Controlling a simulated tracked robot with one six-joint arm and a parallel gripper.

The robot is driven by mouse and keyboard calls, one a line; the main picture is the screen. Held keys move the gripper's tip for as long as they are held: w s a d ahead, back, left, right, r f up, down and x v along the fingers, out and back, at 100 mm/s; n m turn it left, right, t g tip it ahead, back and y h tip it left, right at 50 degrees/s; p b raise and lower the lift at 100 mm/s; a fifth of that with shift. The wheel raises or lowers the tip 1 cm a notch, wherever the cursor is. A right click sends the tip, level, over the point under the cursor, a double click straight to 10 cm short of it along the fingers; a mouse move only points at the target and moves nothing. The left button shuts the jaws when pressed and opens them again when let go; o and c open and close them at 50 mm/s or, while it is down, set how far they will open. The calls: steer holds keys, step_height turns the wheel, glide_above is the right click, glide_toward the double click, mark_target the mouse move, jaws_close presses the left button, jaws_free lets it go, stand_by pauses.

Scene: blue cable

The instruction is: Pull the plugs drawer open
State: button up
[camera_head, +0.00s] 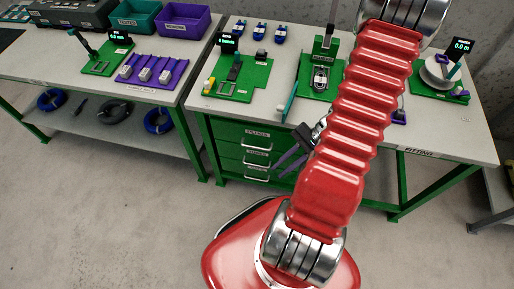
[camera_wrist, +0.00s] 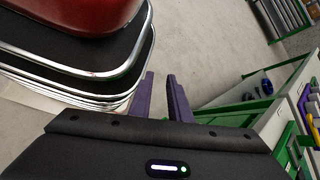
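The plugs drawer (camera_head: 257,134) is the top drawer of the green drawer unit under the right bench, with a pale label and a silver bar handle (camera_head: 257,148). Its front looks flush with the unit. My gripper (camera_head: 280,167) has two purple fingers, spread apart and empty, just right of the drawer fronts in the head view. It does not visibly touch the handle. In the wrist view the fingers of my gripper (camera_wrist: 161,76) point over bare floor, with a gap between them. My red arm hides the right part of the bench front.
Two lower drawers (camera_head: 257,160) sit below. The bench top (camera_head: 225,37) carries green fixtures. A left bench (camera_head: 60,68) has bins on top and cable coils on its shelf. Floor (camera_head: 110,210) in front is clear. My red base is close in the wrist view.

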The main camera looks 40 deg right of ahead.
step_height(320, 180, down, 6)
steer(key=f+m+t+y, duration=0.1)
steer(key=m+t+y, duration=0.1)
steer(key=m+t, duration=0.25)
steer(key=t+h, duration=0.6)
steer(key=t, duration=0.2)
glide_toward(257, 148)
steer(key=s+d, duration=0.2)
steer(key=s, duration=0.1)
steer(key=shift+m, duration=0.35)
steer(key=shift+w, duration=0.1)
steer(key=shift+a+x, duration=0.2)
steer(key=shift+x, duration=6.6)
steer(key=shift+c, duration=0.4)
jaws_close()
